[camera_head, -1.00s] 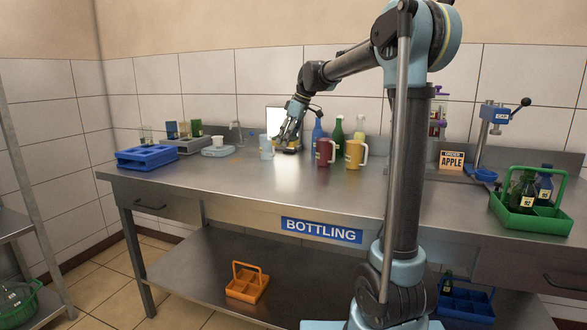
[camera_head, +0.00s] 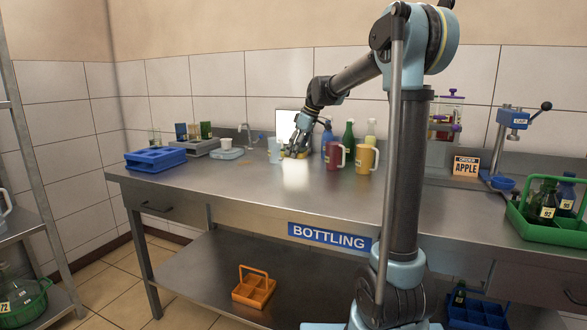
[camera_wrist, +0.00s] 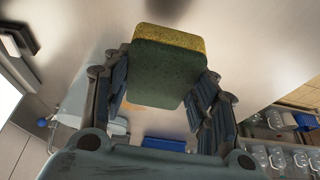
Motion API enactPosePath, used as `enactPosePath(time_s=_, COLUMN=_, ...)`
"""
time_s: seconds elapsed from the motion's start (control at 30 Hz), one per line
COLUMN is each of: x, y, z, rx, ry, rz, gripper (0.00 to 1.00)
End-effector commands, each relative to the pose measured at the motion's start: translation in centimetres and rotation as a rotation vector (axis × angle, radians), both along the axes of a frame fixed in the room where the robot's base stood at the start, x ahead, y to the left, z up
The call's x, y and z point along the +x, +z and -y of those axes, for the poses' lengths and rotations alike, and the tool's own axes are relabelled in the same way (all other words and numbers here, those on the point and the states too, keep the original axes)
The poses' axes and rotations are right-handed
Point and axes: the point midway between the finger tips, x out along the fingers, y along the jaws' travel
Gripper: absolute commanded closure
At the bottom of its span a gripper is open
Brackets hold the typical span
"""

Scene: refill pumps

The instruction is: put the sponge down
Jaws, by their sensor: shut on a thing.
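The sponge (camera_wrist: 165,72) is a block with a green layer and a yellow layer. In the wrist view it sits between the fingers of my gripper (camera_wrist: 166,84), which is shut on it. In the head view my gripper (camera_head: 297,148) is low over the back of the steel table (camera_head: 240,188), with a yellow bit of the sponge (camera_head: 294,154) showing beneath it. I cannot tell whether the sponge touches the table.
A pale mug (camera_head: 275,150) stands just left of my gripper. A red mug (camera_head: 335,155), a yellow mug (camera_head: 366,157) and several bottles stand to its right. A blue crate (camera_head: 155,159) is at the table's left end. The table front is clear.

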Motion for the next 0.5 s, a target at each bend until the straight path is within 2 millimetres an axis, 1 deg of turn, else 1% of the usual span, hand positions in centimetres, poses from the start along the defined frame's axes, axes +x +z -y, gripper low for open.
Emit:
enactPosePath(time_s=0.03, x=0.0, y=-0.7, z=0.0, rx=0.000, ry=0.000, rz=0.000, gripper=0.82)
enactPosePath(time_s=0.1, x=0.0, y=-1.4, z=0.0, rx=0.000, ry=0.000, rz=0.000, gripper=0.82)
enactPosePath(time_s=0.27, x=0.0, y=-2.3, z=0.0, rx=0.000, ry=0.000, rz=0.000, gripper=0.82)
enactPosePath(time_s=0.37, x=0.0, y=-3.2, z=0.0, rx=0.000, ry=0.000, rz=0.000, gripper=0.82)
enactPosePath(time_s=0.5, x=0.0, y=-5.1, z=0.0, rx=0.000, ry=0.000, rz=0.000, gripper=0.82)
